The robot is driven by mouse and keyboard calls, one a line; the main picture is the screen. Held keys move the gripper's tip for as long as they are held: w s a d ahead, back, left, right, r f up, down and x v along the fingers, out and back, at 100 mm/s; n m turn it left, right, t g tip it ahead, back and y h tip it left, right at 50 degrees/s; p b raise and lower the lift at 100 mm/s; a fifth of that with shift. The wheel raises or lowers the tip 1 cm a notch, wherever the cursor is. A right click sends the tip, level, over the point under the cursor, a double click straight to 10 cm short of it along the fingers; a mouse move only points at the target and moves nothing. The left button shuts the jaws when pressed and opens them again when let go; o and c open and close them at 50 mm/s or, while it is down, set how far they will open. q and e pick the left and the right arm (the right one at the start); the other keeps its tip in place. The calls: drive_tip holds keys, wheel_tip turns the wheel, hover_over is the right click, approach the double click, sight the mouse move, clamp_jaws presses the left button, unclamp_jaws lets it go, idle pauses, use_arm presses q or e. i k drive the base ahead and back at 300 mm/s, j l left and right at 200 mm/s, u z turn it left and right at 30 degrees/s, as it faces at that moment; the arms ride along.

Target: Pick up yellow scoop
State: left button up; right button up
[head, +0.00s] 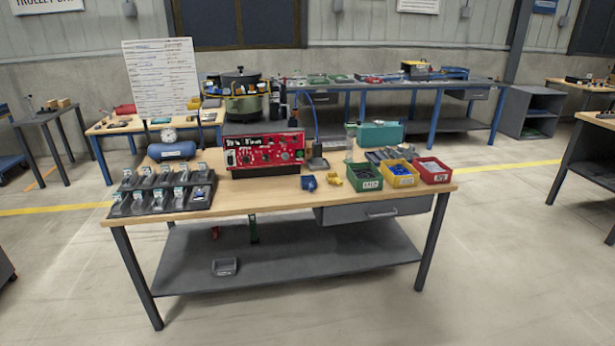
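A small yellow scoop (333,180) lies on the wooden-topped workbench (255,202), near its front edge and right of the middle. A blue scoop (309,183) lies just left of it, and a green bin (365,184) stands just right of it with a small gap. The yellow scoop is small in the view, so its exact shape and tilt are hard to tell. Neither of my grippers shows in the head view.
A yellow bin (400,181) and a red bin (434,177) stand right of the green one. A red control box (265,152) with a bowl feeder (244,104) is behind. A black rack (160,197) fills the bench's left end. Open floor lies in front.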

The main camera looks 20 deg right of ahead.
sight(332, 178)
drive_tip(key=i+l+u, duration=0.2)
drive_tip(key=i+l, duration=0.2)
drive_tip(key=l, duration=0.25)
drive_tip(key=i+l+u, duration=0.1)
drive_tip(key=l, duration=0.2)
drive_tip(key=i+l+u, duration=0.1)
drive_tip(key=l, duration=0.25)
drive_tip(key=i+l+u, duration=0.1)
drive_tip(key=i+l, duration=0.15)
drive_tip(key=l, duration=0.15)
drive_tip(key=i+l, duration=0.15)
drive_tip(key=l, duration=0.2)
drive_tip(key=i+l, duration=0.15)
drive_tip(key=l, duration=0.2)
drive_tip(key=i+l, duration=0.15)
drive_tip(key=l, duration=0.2)
drive_tip(key=i+l, duration=0.15)
drive_tip(key=l, duration=0.25)
drive_tip(key=i+l, duration=0.15)
drive_tip(key=l, duration=0.2)
drive_tip(key=i+l, duration=0.15)
drive_tip(key=l, duration=0.2)
drive_tip(key=i+l, duration=0.15)
drive_tip(key=l, duration=0.2)
drive_tip(key=u, duration=0.05)
